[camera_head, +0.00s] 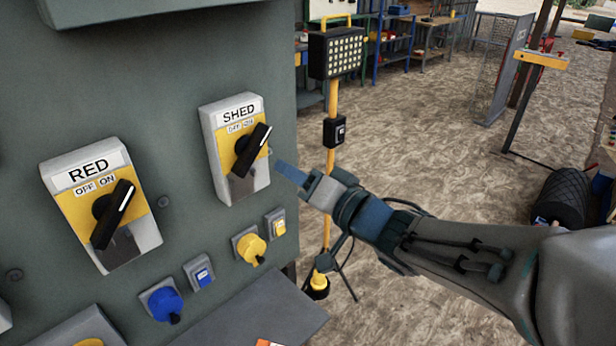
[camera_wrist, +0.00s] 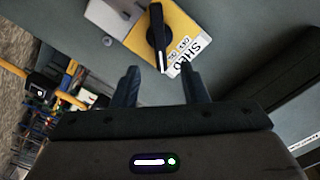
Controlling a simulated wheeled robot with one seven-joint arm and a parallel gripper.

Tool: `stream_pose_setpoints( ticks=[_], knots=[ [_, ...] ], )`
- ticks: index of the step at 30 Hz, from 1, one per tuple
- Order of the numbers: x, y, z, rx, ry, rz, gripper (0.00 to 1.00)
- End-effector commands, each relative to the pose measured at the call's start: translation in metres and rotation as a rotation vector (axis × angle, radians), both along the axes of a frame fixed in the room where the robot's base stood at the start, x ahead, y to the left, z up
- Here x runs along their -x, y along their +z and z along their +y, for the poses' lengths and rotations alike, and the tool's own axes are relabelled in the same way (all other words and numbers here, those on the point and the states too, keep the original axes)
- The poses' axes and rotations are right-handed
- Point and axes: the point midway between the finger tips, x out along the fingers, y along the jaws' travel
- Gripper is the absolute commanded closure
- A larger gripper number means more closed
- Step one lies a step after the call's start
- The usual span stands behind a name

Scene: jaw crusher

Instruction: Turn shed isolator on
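The SHED isolator (camera_head: 236,150) is a grey and yellow box on the panel's right part, with OFF and ON labels. Its black handle (camera_head: 253,150) tilts to the upper right, toward the ON side. In the wrist view the handle (camera_wrist: 156,35) stands nearly upright on the yellow face (camera_wrist: 185,28). My gripper (camera_head: 287,172) is just right of the isolator. In the wrist view its two fingers (camera_wrist: 159,80) are apart, with the handle's lower end between their tips in the picture. I cannot tell whether they touch it.
A RED isolator (camera_head: 100,205) with a similarly tilted handle is to the left. Blue (camera_head: 165,304) and yellow (camera_head: 250,248) sockets sit below. A yellow-poled work lamp (camera_head: 335,52) stands behind my gripper. Open ground (camera_head: 430,135) lies right of the panel.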

Motion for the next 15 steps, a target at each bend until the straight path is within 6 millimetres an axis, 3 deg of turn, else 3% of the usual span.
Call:
stream_pose_setpoints(
  ticks=[6, 15],
  knots=[
    [0.011, -0.002, -0.012, 0.000, -0.001, -0.001, 0.60],
    [0.013, -0.001, -0.015, 0.000, 0.000, 0.002, 0.60]
  ],
)
